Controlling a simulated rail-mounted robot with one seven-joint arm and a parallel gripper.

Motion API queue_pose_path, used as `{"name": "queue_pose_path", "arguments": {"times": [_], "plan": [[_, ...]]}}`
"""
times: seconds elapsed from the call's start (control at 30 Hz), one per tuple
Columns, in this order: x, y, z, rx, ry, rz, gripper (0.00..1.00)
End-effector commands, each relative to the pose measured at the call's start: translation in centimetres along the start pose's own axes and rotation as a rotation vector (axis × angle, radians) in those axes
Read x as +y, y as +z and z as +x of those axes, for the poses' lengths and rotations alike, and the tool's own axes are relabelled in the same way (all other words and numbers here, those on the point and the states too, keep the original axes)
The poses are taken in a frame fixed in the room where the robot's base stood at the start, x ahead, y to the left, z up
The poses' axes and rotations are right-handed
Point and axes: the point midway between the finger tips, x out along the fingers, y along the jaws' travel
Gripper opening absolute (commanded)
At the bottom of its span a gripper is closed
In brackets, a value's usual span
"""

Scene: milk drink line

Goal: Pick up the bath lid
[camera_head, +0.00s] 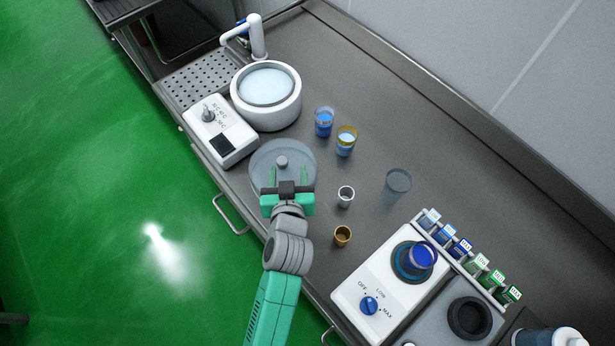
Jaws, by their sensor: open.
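The bath lid (298,153) is a grey translucent disc with a small round grey knob (282,161) at its middle. It appears to lie flat on the counter, in front of the white round water bath. My gripper (287,174) is open, with its two green fingers over the lid on the near side of the knob. The fingers look apart from the knob, and I cannot tell their height above the lid. My wrist and gripper body hide the lid's near edge.
The open water bath (265,118) and a white control box (220,138) stand beyond the lid. Right of it are blue-filled and yellow-rimmed glasses (345,142), a metal cup (345,197), a brass cup (342,236) and a clear glass (397,184). A white hotplate (352,291) is nearer.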

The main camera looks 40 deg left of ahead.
Motion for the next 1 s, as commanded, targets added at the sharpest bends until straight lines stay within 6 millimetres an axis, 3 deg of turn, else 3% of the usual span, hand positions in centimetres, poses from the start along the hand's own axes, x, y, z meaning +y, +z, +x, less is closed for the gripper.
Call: {"name": "queue_pose_path", "arguments": {"times": [0.1, 0.17, 0.57, 0.8, 1.0], "plan": [[-1.8, 2.5, -0.1, -0.046, -0.036, 0.006, 0.51], [-2.0, 2.9, 0.0, -0.049, -0.039, 0.006, 0.51], [-1.9, 2.7, 3.1, -0.045, -0.037, 0.006, 0.51], [-2.0, 2.3, 7.1, -0.046, -0.037, 0.005, 0.51], [-1.9, 2.2, 7.9, -0.045, -0.036, 0.005, 0.51]]}}
